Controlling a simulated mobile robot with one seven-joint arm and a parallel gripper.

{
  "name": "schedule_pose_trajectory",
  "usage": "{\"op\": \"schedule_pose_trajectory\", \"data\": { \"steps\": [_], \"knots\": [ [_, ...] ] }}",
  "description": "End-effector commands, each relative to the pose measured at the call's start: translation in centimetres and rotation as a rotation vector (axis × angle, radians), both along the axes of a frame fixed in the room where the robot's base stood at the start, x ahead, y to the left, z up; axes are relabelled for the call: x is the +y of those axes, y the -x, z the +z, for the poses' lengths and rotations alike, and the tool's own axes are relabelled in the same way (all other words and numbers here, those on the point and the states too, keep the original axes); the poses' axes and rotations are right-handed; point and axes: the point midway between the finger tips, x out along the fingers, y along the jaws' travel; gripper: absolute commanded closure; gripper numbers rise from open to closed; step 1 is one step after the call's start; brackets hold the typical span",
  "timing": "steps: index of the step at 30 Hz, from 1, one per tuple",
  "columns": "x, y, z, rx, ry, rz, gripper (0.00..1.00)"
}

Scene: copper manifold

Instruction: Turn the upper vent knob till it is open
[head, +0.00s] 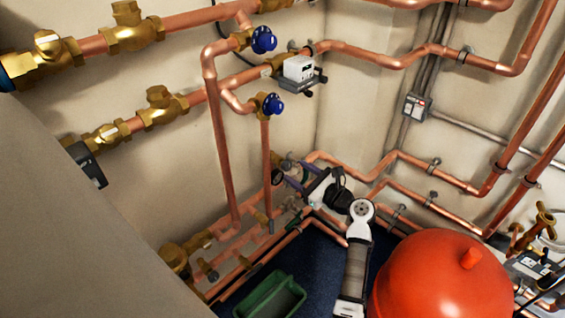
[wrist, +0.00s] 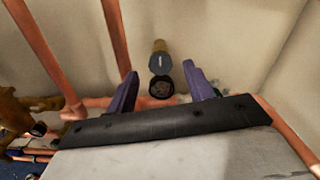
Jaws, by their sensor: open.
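In the wrist view a grey-faced knob (wrist: 160,66) on a brass body, which looks like the upper vent knob, shows above a round black end piece (wrist: 161,89). In the head view, small grey and black fittings (head: 287,164) show at the wall beside my gripper (head: 294,173); which is the vent knob is hard to tell there. My gripper's purple fingers in the wrist view (wrist: 162,72) are apart, one on each side of the knob, with clear space between. I cannot tell how far ahead the knob is, or its open or shut mark.
Two blue-handled valves (head: 263,40) sit on the copper pipes higher up the wall. Copper pipes (head: 440,183) run close around the corner. A red rounded tank (head: 440,280) stands at the lower right, and a green tray (head: 270,297) lies on the floor below.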

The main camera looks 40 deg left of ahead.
Motion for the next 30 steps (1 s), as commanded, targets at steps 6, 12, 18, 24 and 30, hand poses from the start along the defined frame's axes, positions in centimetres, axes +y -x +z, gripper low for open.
{"op": "schedule_pose_trajectory", "data": {
  "steps": [6, 12, 18, 24, 30],
  "knots": [
    [4.3, -0.3, 0.1, -0.002, 0.001, 0.001, 0.48],
    [6.5, -0.5, 0.0, -0.002, 0.001, -0.001, 0.48],
    [7.0, -0.5, 0.0, -0.002, 0.001, -0.002, 0.48],
    [6.9, -0.6, 0.0, -0.002, 0.001, -0.002, 0.52],
    [6.9, -0.6, 0.0, -0.002, 0.001, -0.002, 0.78]
  ]
}}
